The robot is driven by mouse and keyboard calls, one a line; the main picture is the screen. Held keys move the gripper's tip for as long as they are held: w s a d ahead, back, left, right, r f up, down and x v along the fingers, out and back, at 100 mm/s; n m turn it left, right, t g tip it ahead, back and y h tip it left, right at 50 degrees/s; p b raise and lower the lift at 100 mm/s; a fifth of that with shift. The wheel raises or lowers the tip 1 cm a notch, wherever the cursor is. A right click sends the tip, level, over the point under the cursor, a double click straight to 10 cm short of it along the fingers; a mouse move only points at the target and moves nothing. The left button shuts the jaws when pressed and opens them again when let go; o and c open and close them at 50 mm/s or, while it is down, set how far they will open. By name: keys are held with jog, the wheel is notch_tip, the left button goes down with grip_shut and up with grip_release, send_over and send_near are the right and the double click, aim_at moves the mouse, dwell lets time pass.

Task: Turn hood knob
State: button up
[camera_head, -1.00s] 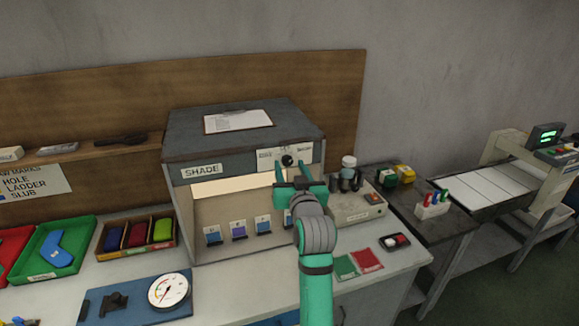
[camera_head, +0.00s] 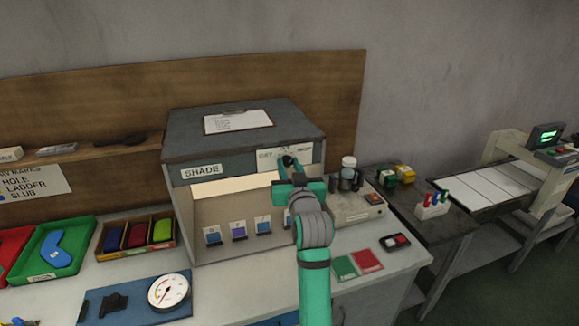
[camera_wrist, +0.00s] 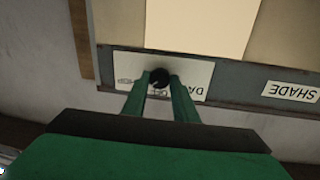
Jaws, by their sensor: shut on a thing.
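The hood knob (camera_wrist: 159,77) is a small black round knob on a white label plate (camera_wrist: 190,72) on the front edge of the shade hood. In the wrist view my gripper (camera_wrist: 159,86) has its two green fingers on either side of the knob, shut on it. In the head view the knob (camera_head: 289,161) shows at the upper right of the hood front, with my gripper (camera_head: 289,168) at it. The fingers partly cover the plate's lettering. The hood (camera_head: 183,150) is a grey box with a SHADE label and a lit opening below.
Several small blue sample cards (camera_head: 238,232) stand inside the hood opening. A beige device (camera_head: 358,211) and bottles stand right of the hood. A round gauge (camera_head: 168,291) lies front left, near a green tray (camera_head: 88,235). The paper-topped clipboard (camera_head: 237,121) lies on the hood.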

jog(key=shift+d+n, duration=0.15)
jog(key=shift+n, duration=1.05)
jog(key=n, duration=0.2)
jog(key=shift+f+n+t, duration=0.15)
jog(key=shift+n+t, duration=0.15)
jog(key=shift+n+y, duration=0.6)
jog(key=shift+n, duration=1.8)
jog(key=o, duration=1.1)
jog(key=shift+c, duration=0.2)
jog(key=shift+s, duration=0.15)
jog(key=v, duration=1)
jog(key=shift+s+f, duration=0.15)
jog(key=shift+s, duration=0.1)
